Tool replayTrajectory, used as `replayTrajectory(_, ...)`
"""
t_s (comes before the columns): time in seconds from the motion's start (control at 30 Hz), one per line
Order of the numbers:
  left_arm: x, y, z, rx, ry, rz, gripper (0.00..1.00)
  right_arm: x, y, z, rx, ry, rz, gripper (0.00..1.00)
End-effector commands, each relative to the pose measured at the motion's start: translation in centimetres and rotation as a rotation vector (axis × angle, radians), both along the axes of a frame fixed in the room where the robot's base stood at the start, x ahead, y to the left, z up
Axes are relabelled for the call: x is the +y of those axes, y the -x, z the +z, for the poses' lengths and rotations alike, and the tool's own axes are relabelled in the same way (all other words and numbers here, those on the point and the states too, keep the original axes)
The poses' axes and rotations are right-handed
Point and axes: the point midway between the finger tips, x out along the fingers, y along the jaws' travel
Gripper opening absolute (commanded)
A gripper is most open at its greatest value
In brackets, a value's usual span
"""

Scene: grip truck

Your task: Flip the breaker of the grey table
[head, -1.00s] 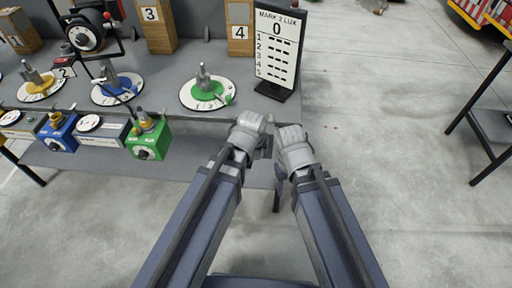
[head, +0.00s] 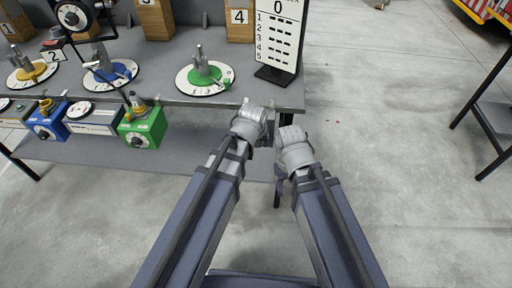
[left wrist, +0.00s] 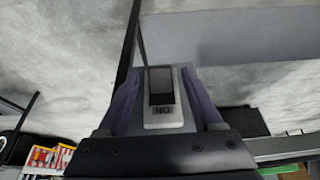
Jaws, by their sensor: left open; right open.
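The grey table (head: 170,104) stands ahead, its right end just beyond my grippers. In the left wrist view, a light grey plate with a dark rectangle and a small label, apparently the breaker (left wrist: 162,98), shows between my two purple fingers. The label reads like "ON" upside down. My left gripper (head: 266,126) is open, near the table's right front corner; whether it touches the breaker I cannot tell. I cannot make out the breaker in the head view. My right gripper (head: 284,166) is open and apparently empty, just right of the left one.
A score board (head: 279,38) stands at the table's right end. A green dial (head: 204,79), a blue dial (head: 110,75) and a yellow dial (head: 32,75) lie on top. The floor to the right is clear up to another dark-legged table (head: 495,125).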

Motion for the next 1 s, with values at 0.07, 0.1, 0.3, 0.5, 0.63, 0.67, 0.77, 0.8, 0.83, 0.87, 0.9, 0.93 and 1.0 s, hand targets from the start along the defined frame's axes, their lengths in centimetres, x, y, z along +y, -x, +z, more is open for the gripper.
replayTrajectory(0.07,0.0,-0.12,-0.3,0.0,0.0,0.0,0.68,0.0,0.0,-0.29,0.0,0.0,0.0,0.68)
replayTrajectory(0.1,0.0,-0.13,-0.25,0.0,0.0,0.0,0.68,-0.01,0.0,-0.25,0.0,0.0,0.0,0.68)
replayTrajectory(0.3,0.01,-0.09,-0.17,0.0,0.0,0.0,0.64,0.0,0.0,-0.16,0.0,0.0,0.0,0.68)
replayTrajectory(0.5,0.0,-0.09,-0.17,0.0,0.0,0.0,0.42,0.0,0.0,-0.17,0.0,0.0,0.0,0.68)
replayTrajectory(0.63,0.0,-0.08,-0.17,0.0,0.0,0.0,0.27,0.0,0.0,-0.17,0.0,0.0,0.0,0.68)
replayTrajectory(0.67,0.0,-0.08,-0.17,0.0,0.0,0.0,0.24,0.0,0.0,-0.17,0.0,0.0,0.0,0.68)
replayTrajectory(0.77,0.0,-0.08,-0.17,0.0,0.0,0.0,0.12,0.0,0.0,-0.17,0.0,0.0,0.0,0.68)
replayTrajectory(0.8,0.0,-0.08,-0.17,0.0,0.0,0.0,0.08,0.0,0.0,-0.17,0.0,0.0,0.0,0.68)
replayTrajectory(0.83,0.0,-0.08,-0.17,0.0,0.0,0.0,0.04,0.0,0.0,-0.17,0.0,0.0,0.0,0.68)
replayTrajectory(0.87,0.0,-0.08,-0.17,0.0,0.0,0.0,0.01,0.0,0.0,-0.17,0.0,0.0,0.0,0.68)
replayTrajectory(0.9,0.0,-0.07,-0.18,0.0,0.0,0.0,0.0,0.0,0.0,-0.17,0.0,0.0,0.0,0.68)
replayTrajectory(0.93,0.0,-0.07,-0.18,0.0,0.0,0.0,0.0,0.0,0.0,-0.17,0.0,0.0,0.0,0.68)
replayTrajectory(1.0,0.0,-0.07,-0.18,0.0,0.0,0.0,0.0,0.0,0.0,-0.17,0.0,0.0,0.0,0.68)
